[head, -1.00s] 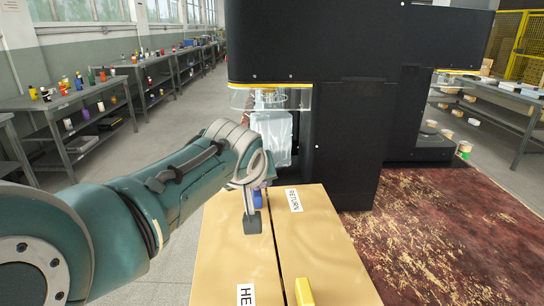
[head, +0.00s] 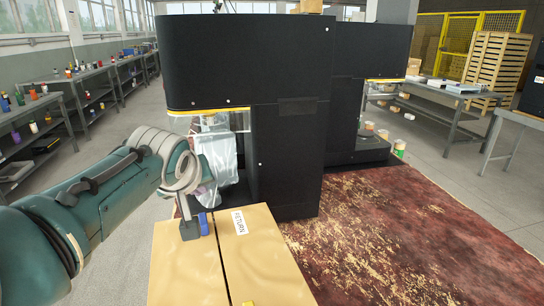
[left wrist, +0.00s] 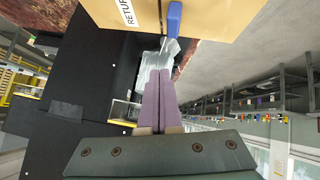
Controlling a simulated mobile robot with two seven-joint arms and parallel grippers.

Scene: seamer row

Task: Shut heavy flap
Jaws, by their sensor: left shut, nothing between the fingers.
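The box top (head: 215,275) is two tan panels with a dark seam between them. The right panel carries a RETURN label (head: 240,222). The left panel (head: 180,270) looks about level with it; I cannot tell whether either is fully shut. The blue piece also shows in the left wrist view (left wrist: 174,18). My left gripper (left wrist: 160,72) has its purple fingers shut and empty, pointing toward the box; my wrist mostly hides them in the head view. My right gripper is out of view.
A black machine (head: 285,150) stands behind the box, with a translucent bag (head: 218,160) hanging under its head. A worn red mat (head: 400,240) lies to the right. Shelved benches (head: 60,110) line the left wall. Grey floor lies open between.

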